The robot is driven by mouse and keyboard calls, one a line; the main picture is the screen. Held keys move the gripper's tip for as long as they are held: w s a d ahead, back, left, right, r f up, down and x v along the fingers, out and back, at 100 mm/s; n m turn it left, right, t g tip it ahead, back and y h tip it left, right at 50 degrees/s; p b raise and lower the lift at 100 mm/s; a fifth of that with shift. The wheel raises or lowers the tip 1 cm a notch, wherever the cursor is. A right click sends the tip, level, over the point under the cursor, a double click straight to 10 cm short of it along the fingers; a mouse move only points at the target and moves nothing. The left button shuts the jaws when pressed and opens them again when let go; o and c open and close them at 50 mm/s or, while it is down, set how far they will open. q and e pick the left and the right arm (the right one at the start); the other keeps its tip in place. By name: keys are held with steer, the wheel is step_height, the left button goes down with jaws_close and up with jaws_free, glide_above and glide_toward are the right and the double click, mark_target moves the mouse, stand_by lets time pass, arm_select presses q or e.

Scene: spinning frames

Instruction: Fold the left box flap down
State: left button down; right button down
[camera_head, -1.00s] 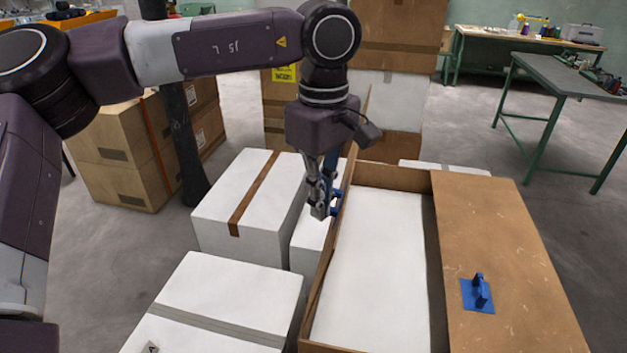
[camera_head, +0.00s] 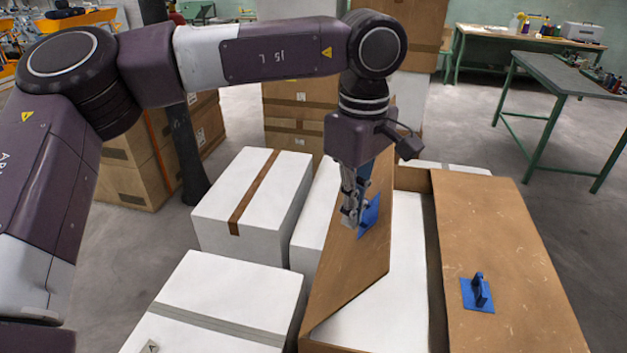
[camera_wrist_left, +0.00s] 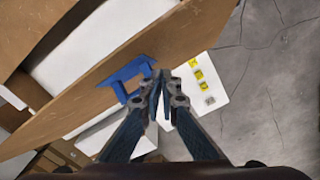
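The open cardboard box stands at the right in the head view, with a white filling surface (camera_head: 405,290) inside. Its left flap (camera_head: 345,270) is tilted inward over the left part of the opening, not flat. A blue handle (camera_head: 370,216) is on the flap's outer face; it also shows in the left wrist view (camera_wrist_left: 128,75). My left gripper (camera_head: 350,222) is at this handle, outside the flap. In the left wrist view its fingertips (camera_wrist_left: 160,77) are together, with the handle right beside them, partly hidden by a finger. My right gripper is not in view.
The right flap (camera_head: 500,235) lies flat with its own blue handle (camera_head: 480,292). White boxes (camera_head: 255,195) (camera_head: 225,305) stand close on the left. Stacked cardboard boxes (camera_head: 295,105) are behind. A green table (camera_head: 560,75) stands at the far right, with open floor before it.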

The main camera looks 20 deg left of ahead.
arm_select(q)
steer(key=shift+w, duration=0.15)
steer(key=d+f, duration=0.2)
steer(key=d, duration=0.3)
steer(key=shift+d+f+b, duration=0.3)
steer(key=shift+f+b, duration=0.05)
steer(key=shift+b, duration=0.05)
steer(key=shift+f, duration=0.1)
steer(key=d+f+b, duration=0.2)
steer(key=d+f, duration=0.2)
steer(key=d, duration=0.1)
steer(key=shift+f, duration=0.25)
stand_by(0.5)
steer(key=shift+a, duration=0.1)
